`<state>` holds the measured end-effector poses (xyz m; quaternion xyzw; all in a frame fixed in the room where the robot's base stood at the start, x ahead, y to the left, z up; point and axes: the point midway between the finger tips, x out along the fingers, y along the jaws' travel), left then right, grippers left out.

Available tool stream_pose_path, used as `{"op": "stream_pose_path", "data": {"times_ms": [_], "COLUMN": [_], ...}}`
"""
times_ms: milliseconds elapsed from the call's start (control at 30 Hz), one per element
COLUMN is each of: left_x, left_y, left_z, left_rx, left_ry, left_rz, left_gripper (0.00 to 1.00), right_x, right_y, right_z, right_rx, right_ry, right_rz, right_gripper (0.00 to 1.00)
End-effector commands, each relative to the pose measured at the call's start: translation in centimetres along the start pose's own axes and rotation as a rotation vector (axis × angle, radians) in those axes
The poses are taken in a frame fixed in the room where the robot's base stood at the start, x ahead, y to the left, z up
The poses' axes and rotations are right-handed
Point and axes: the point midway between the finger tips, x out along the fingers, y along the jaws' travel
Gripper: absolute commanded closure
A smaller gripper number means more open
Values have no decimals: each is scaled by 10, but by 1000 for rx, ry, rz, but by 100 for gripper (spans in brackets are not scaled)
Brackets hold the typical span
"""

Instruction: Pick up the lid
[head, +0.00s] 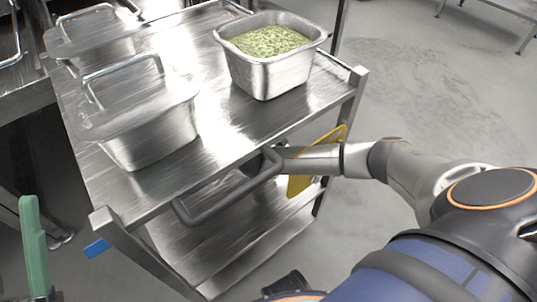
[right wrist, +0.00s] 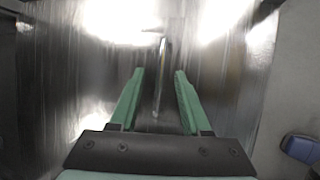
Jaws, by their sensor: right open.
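On the steel cart's top, a near container (head: 160,140) wears a metal lid (head: 110,118) with an arched handle (head: 122,66). A second lid (head: 85,40) with a handle covers the container behind it. One green finger of my left gripper (head: 35,245) shows at lower left, apart from the lids.
An open steel container (head: 270,78) with green-flecked rice stands on the cart's top (head: 200,140) at the right. A dark handle (head: 225,200) juts from the cart's near edge, and a yellow panel (head: 298,184) is at its side. Open grey floor lies to the right.

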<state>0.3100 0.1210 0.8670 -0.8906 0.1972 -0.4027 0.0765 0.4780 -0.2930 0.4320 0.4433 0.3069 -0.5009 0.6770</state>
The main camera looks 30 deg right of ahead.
Motion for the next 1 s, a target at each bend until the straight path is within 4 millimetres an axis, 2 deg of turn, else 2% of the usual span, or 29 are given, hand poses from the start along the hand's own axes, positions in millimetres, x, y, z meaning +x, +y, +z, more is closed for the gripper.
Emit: {"op": "stream_pose_path", "data": {"times_ms": [167, 600, 1000], "left_x": [1, 1, 1], "left_y": [0, 0, 0], "left_z": [-1, -1, -1], "left_rx": [-1, 0, 0], "left_ry": [0, 1, 2], "left_rz": [1, 1, 1], "left_gripper": [50, 50, 50], "right_x": [-1, -1, -1], "right_y": [1, 0, 0], "right_z": [1, 0, 0], "right_rx": [0, 0, -1], "right_ry": [0, 1, 0], "right_rz": [0, 0, -1], "right_gripper": [53, 100, 100]}}
